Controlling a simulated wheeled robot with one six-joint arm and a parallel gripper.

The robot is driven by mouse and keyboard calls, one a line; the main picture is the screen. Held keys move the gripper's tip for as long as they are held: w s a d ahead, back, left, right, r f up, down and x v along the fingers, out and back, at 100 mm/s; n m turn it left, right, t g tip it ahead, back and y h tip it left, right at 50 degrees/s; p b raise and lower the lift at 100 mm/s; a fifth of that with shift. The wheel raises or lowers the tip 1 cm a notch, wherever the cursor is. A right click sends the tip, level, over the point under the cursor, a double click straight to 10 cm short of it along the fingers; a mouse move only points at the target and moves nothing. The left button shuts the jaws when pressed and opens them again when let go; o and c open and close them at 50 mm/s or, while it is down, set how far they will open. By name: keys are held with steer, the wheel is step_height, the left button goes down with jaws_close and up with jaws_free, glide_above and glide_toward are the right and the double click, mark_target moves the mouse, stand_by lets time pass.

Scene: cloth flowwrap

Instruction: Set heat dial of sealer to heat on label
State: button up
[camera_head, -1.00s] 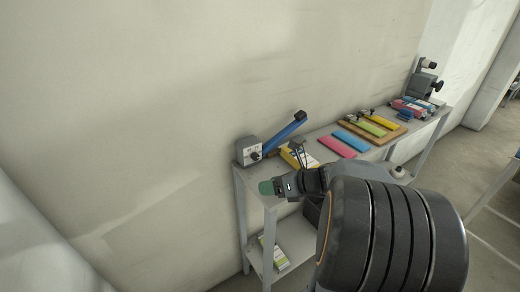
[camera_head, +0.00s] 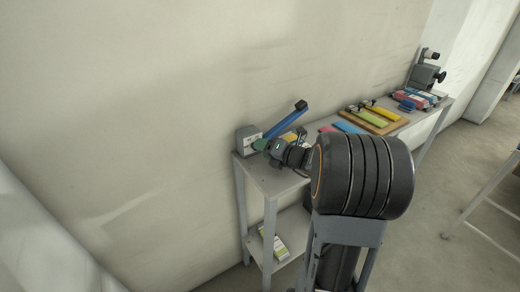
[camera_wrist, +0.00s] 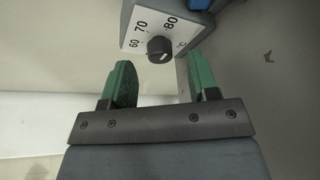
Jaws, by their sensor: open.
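The sealer is a grey box (camera_head: 245,138) with a raised blue lever (camera_head: 284,121) at the near left end of the table. Its white dial face (camera_wrist: 140,22) fills the top of the wrist view, with 60, 70, 80 and a degree mark. The black heat dial (camera_wrist: 157,49) sits on that face; a small light mark shows at its lower right, but its exact setting is unclear. My gripper (camera_wrist: 162,78) is open and empty, its green fingers either side of and just short of the dial. In the head view my gripper (camera_head: 262,145) partly hides the sealer's front. No heat label is readable.
The grey table (camera_head: 262,178) runs back to the right along the wall. A yellow pack (camera_head: 289,136) lies close behind my gripper. Farther back are coloured cloths, a wooden board (camera_head: 397,125) and a grey device (camera_head: 425,75). A white-green pack (camera_head: 278,246) lies on the lower shelf.

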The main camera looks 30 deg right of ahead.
steer(key=shift+x, duration=1.1)
steer(key=c, duration=0.9)
steer(key=shift+c, duration=0.2)
